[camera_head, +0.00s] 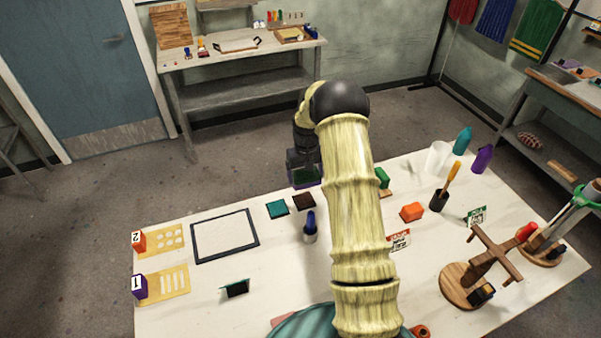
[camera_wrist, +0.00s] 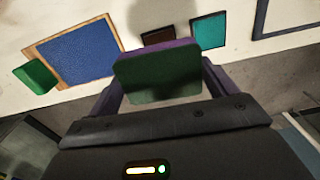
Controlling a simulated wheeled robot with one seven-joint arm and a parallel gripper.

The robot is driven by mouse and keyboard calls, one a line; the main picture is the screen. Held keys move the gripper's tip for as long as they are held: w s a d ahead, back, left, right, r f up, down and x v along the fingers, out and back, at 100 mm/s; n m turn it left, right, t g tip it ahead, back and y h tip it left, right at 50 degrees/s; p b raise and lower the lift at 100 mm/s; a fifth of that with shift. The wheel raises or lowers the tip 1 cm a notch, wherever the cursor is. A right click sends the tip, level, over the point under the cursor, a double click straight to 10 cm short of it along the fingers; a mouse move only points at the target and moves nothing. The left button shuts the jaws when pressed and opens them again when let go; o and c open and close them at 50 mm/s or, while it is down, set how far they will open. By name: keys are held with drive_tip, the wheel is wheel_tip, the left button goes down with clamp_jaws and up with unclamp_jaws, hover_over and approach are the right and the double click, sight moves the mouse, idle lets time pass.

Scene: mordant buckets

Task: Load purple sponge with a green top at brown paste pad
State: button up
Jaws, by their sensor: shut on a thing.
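My gripper (camera_head: 304,172) is shut on the purple sponge with a green top (camera_wrist: 158,72), which sits between its fingers in the wrist view. In the head view the sponge (camera_head: 307,179) shows as a dark green and purple piece under my gripper, partly hidden. The brown paste pad (camera_head: 304,200) is a small dark square on the table. It also shows in the wrist view (camera_wrist: 159,36), just beyond the sponge and partly covered by a shadow. The sponge appears above the table and apart from the pad, near its far side.
A teal pad (camera_head: 277,209) lies left of the brown pad. A blue pad in a wooden frame (camera_wrist: 82,52) and a green block (camera_wrist: 35,77) are on the other side. A black-framed white sheet (camera_head: 225,236) lies left.

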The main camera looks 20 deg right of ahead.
sight(305, 173)
drive_tip(key=f, duration=0.1)
drive_tip(key=w+f, duration=0.1)
drive_tip(key=shift+f, duration=0.75)
drive_tip(key=shift+f+b, duration=1.7)
drive_tip(key=shift+f, duration=1.25)
drive_tip(key=shift+s+f+b, duration=0.15)
drive_tip(key=shift+f+b, duration=0.35)
drive_tip(key=shift+f, duration=0.15)
drive_tip(key=shift+r, duration=0.1)
drive_tip(key=shift+r+p, duration=1.85)
drive_tip(key=shift+r, duration=1.65)
